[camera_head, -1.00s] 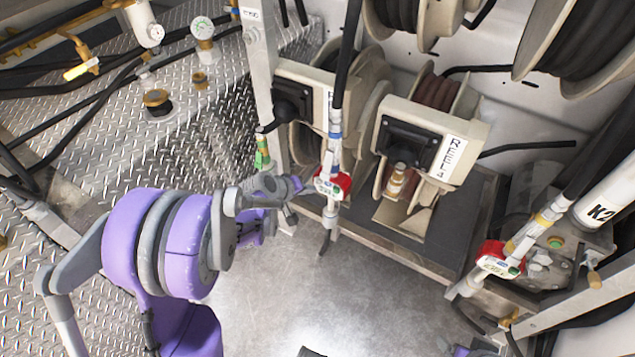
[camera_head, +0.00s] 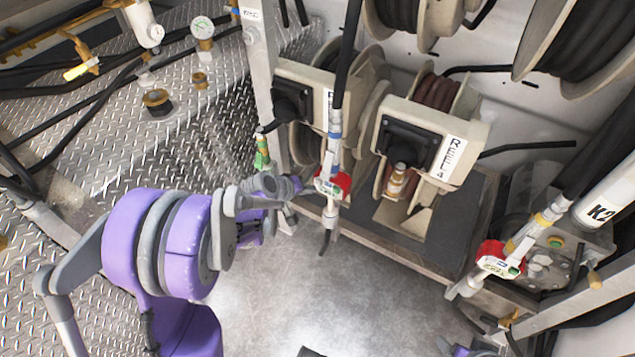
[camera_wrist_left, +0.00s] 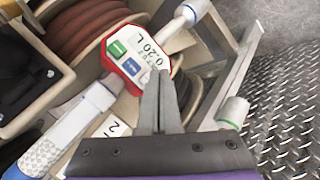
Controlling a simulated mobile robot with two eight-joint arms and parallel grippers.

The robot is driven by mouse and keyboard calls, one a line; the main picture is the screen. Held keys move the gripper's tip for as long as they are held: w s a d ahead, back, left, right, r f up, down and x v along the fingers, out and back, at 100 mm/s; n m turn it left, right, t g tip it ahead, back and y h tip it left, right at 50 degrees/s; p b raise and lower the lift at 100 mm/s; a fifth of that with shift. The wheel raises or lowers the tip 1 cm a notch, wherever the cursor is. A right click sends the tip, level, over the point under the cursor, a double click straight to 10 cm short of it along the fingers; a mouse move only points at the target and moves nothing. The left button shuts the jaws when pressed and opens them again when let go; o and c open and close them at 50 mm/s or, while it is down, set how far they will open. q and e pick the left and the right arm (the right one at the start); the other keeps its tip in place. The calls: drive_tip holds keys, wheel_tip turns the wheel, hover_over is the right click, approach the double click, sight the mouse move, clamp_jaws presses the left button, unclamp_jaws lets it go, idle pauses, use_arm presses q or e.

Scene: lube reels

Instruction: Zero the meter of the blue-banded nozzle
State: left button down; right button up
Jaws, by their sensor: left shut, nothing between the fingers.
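The blue-banded nozzle (camera_head: 335,143) hangs upright on its black hose in front of the reels. Its red-cased meter (camera_head: 343,186) also shows in the left wrist view (camera_wrist_left: 108,62), where the display reads 0.20 L, with a green and a blue button beside it. My left gripper (camera_head: 297,186) is shut and empty, just left of the meter. In the left wrist view its fingertips (camera_wrist_left: 159,74) overlap the meter's lower edge; I cannot tell whether they touch it. My right gripper is not clearly visible.
A green-banded nozzle (camera_head: 262,152) hangs close behind my left gripper. A yellow-banded nozzle (camera_head: 541,222) with another red meter (camera_head: 490,250) is at the right. The reel 4 housing (camera_head: 440,130) stands behind. The grey floor (camera_head: 290,285) in front is clear.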

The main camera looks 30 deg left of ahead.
use_arm(q)
drive_tip(key=shift+w, duration=0.1)
idle(0.7)
drive_tip(key=shift+w, duration=0.35)
drive_tip(key=shift+w+d, duration=0.1)
drive_tip(key=shift+w, duration=0.6)
idle(0.8)
idle(0.3)
drive_tip(key=shift+s, duration=1.15)
drive_tip(key=shift+s, duration=0.1)
drive_tip(key=s, duration=0.4)
drive_tip(key=shift+s+a+b, duration=0.3)
drive_tip(key=shift+s, duration=0.1)
drive_tip(key=shift+d, duration=0.1)
